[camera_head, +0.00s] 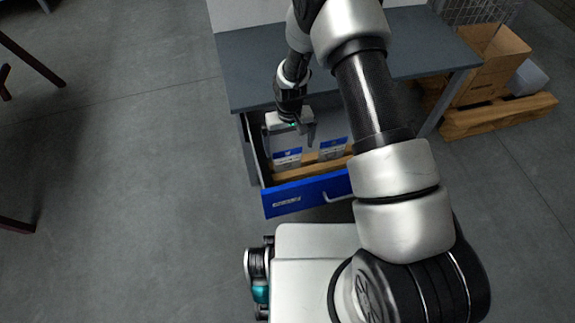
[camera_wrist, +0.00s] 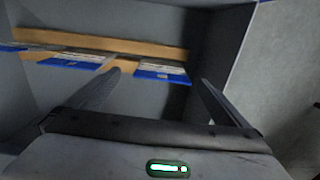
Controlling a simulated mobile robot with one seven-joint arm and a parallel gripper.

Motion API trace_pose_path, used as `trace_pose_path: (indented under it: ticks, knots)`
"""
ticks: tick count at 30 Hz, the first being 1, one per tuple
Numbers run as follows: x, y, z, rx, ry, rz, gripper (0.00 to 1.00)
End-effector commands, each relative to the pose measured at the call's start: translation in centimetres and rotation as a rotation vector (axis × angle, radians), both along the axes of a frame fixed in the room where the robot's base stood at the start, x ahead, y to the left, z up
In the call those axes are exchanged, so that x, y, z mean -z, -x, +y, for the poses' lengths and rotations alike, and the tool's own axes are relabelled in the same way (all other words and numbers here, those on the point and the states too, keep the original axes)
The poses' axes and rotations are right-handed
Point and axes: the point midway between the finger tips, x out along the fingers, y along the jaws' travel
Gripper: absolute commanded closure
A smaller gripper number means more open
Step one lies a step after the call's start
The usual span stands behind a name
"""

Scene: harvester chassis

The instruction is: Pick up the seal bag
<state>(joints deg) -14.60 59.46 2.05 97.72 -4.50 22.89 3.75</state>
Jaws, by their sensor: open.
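Flat white-and-blue bags lie in an open drawer (camera_head: 294,196). In the head view one bag (camera_head: 287,158) is on the left and another (camera_head: 332,149) on the right. In the wrist view one bag (camera_wrist: 162,70) shows between the fingers, a second bag (camera_wrist: 75,59) is to its left, and part of a third (camera_wrist: 12,47) shows at the left edge. I cannot read which is the seal bag. My gripper (camera_head: 290,134) hangs over the drawer, open and empty, its fingers (camera_wrist: 160,79) apart on either side of the view of the nearest bag.
The drawer has a blue front and a wooden strip (camera_wrist: 110,42) inside. A grey worktop (camera_head: 250,75) overhangs the drawer's back. Cardboard boxes (camera_head: 490,70) stand on a wooden pallet (camera_head: 500,116) at right.

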Motion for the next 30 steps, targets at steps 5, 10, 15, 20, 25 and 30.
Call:
trace_pose_path:
  ticks: [5, 10, 15, 20, 25, 30]
  knots:
    - [2.1, 0.0, 0.0, 0.0, 0.0, 0.001, 0.0]
    - [2.8, 0.0, 0.1, -0.001, 0.0, 0.0, 0.0]
    - [5.2, -0.1, 0.5, -0.001, 0.0, 0.001, 0.0]
    - [7.3, -0.1, 0.5, -0.001, 0.001, 0.002, 0.0]
    - [7.4, -0.2, 0.5, -0.001, 0.0, -0.001, 0.0]
    - [7.4, -0.2, 0.5, 0.0, 0.0, 0.0, 0.15]
